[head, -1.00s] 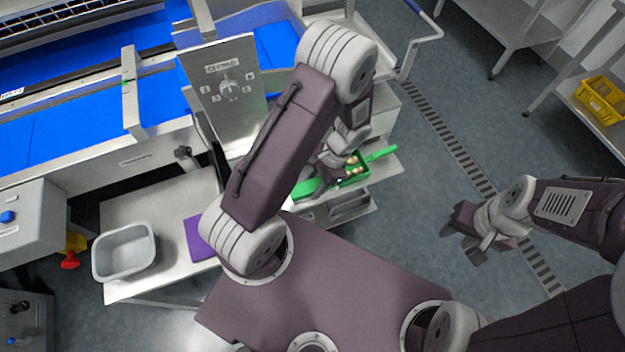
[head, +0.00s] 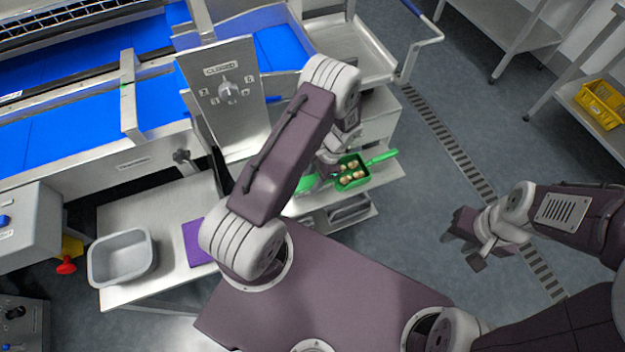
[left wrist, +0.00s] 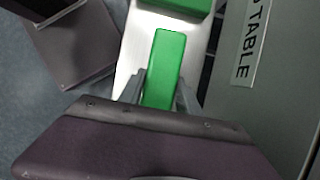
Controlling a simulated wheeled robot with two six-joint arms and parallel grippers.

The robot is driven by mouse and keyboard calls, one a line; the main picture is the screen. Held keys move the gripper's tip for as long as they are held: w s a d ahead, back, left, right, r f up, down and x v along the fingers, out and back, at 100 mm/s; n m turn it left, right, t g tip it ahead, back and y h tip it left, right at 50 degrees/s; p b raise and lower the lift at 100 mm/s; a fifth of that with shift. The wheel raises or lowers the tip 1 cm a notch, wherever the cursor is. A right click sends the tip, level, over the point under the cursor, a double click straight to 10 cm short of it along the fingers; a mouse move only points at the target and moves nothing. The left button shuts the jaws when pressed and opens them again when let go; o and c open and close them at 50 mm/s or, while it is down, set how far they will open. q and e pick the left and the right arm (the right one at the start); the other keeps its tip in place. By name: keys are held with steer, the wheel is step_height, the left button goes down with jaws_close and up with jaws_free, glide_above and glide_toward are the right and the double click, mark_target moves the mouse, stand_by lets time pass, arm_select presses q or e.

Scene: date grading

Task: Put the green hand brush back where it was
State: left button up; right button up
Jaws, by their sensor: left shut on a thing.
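My left gripper (left wrist: 160,92) is shut on the green hand brush (left wrist: 165,62), whose flat green bar shows between the fingers in the left wrist view. In the head view the brush (head: 309,183) shows only in part, beside my left arm, at the small metal stand. My left fingertips are mostly hidden there by the arm. A green scoop-like pan (head: 366,181) holding several pale brown dates lies just right of the gripper. My right gripper (head: 466,243) is open and empty over the floor at the right.
The metal stand (head: 385,177) carries the pan. The conveyor machine with blue belts (head: 80,120) fills the upper left. A grey tub (head: 122,258) and a purple cloth (head: 197,243) lie on the left bench. A yellow crate (head: 601,103) sits on the right shelf. Floor between is clear.

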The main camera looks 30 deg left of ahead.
arm_select(q)
steer(key=o, duration=1.3)
steer(key=shift+f, duration=0.1)
steer(key=v, duration=1.2)
steer(key=s+r+n+t+h, duration=0.1)
steer(key=s+r+n, duration=0.1)
steer(key=s+r, duration=0.1)
steer(key=s+d+r+n+t+h, duration=0.1)
steer(key=s+r+n+t, duration=0.1)
steer(key=s+r+n, duration=0.1)
steer(key=s+r+n+t+h+p, duration=0.1)
steer(key=s+r+n, duration=0.2)
steer(key=s+r, duration=0.2)
steer(key=shift+s+d+t, duration=0.3)
steer(key=shift+s+d, duration=0.1)
steer(key=shift+s, duration=0.1)
